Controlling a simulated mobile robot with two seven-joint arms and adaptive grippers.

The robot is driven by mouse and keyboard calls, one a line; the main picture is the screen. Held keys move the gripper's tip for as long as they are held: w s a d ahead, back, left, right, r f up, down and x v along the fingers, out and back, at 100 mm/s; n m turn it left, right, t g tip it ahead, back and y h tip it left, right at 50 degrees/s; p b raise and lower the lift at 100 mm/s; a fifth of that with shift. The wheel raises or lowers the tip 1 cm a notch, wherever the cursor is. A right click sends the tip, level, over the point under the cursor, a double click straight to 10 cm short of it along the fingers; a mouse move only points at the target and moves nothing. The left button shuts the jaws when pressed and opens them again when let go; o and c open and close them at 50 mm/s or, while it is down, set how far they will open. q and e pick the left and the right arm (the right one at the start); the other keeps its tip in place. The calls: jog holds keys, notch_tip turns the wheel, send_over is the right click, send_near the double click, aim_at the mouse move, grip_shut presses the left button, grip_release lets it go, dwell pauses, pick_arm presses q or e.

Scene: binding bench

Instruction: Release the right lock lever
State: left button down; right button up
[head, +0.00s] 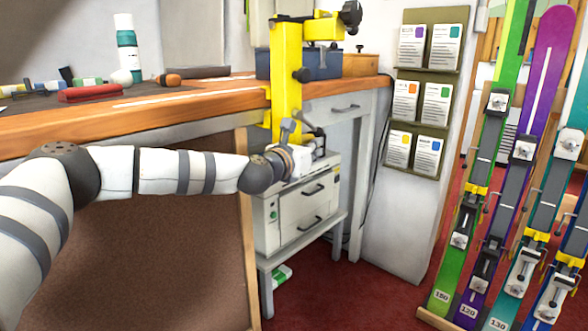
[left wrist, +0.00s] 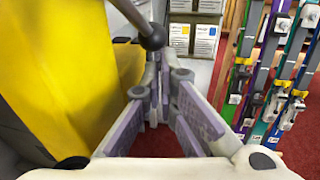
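A lever with a dark round knob (left wrist: 152,36) comes in from the top left of the left wrist view, beside the yellow upright (left wrist: 65,75). My left gripper (head: 312,137) is low beside the upright. In the left wrist view its fingers (left wrist: 167,78) are apart with nothing seen held. The knob shows above the left fingertip; contact is unclear. My right gripper is out of view.
The wooden bench (head: 190,104) carries a bottle, a red block and other small items. A grey cabinet (head: 300,195) stands below the upright. A card rack (head: 402,120) and several skis (head: 490,145) stand at the right. Red floor is open in front.

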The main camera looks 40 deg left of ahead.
aim_at(322, 135)
pick_arm(q)
jog(key=shift+w+d+r+b, duration=0.1)
jog(key=shift+w+r+b, duration=0.4)
jog(key=shift+w, duration=0.3)
jog(key=shift+w+d+r+b, duration=0.1)
jog(key=shift+w+r+b, duration=0.3)
jog(key=shift+w+r, duration=0.3)
jog(key=shift+w, duration=0.15)
jog(key=s+d, duration=0.1)
jog(key=s, duration=1.1)
jog(key=shift+d+r, duration=0.15)
jog(key=shift+r, duration=0.15)
